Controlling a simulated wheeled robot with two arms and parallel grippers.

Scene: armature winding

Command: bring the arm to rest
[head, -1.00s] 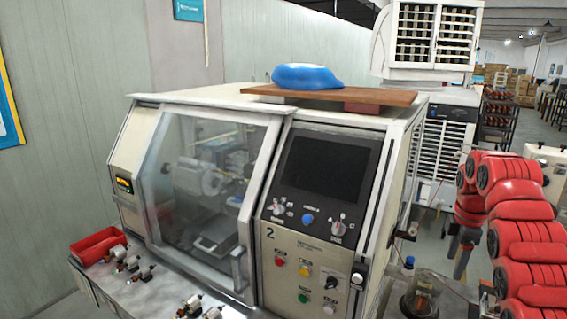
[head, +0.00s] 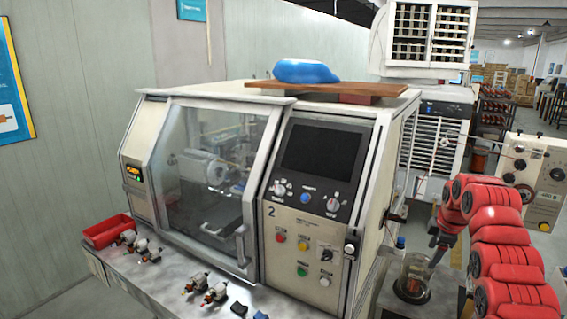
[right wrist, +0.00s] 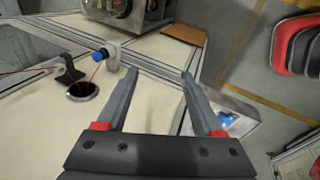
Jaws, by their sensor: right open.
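My right arm (head: 500,235), red and jointed, comes in at the right of the head view. Its gripper (head: 434,258) points down, a little above and beside a glass jar (head: 411,279) to the right of the winding machine (head: 310,205). In the right wrist view, the gripper's two grey fingers (right wrist: 159,72) are spread apart with nothing between them. Below the fingers is a pale worktop (right wrist: 150,107). My left gripper is in neither view.
The machine's door is closed. A blue bundle (head: 306,71) lies on a board (head: 385,89) on top. A red tray (head: 107,232) and several armatures (head: 196,284) sit on the front ledge. In the wrist view, a blue-capped post (right wrist: 103,55) and a dark-rimmed hole (right wrist: 82,91) are left of the fingers.

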